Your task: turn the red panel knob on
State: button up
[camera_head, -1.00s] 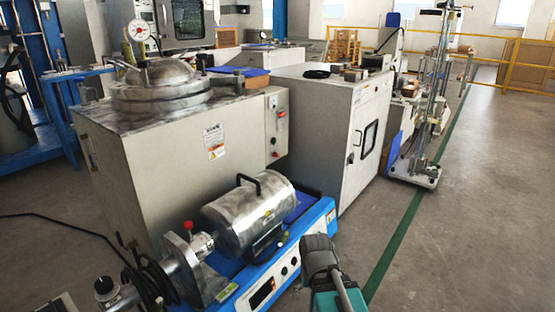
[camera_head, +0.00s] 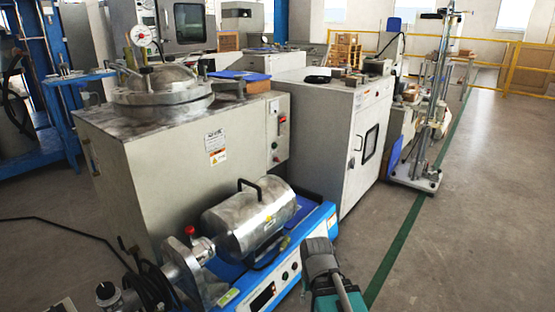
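A small red knob or switch (camera_head: 282,118) shows on the narrow side control panel (camera_head: 277,133) of a large grey machine (camera_head: 150,170). It is too small to tell which way it is turned. A second, round red knob (camera_head: 188,230) stands upright by the metal drum on the blue-based machine in front. Only a grey and teal part of my arm shows at the bottom centre, below and right of the panel. My gripper's fingers are not seen, and nothing shows at the red panel switch.
A metal drum (camera_head: 248,218) on a blue base (camera_head: 312,232) stands in front of the grey machine, close to my arm. A white cabinet (camera_head: 350,130) stands behind it at the right. The floor (camera_head: 470,230) at the right is clear, with a green line.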

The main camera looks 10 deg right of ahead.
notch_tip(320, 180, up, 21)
jog(key=p, duration=2)
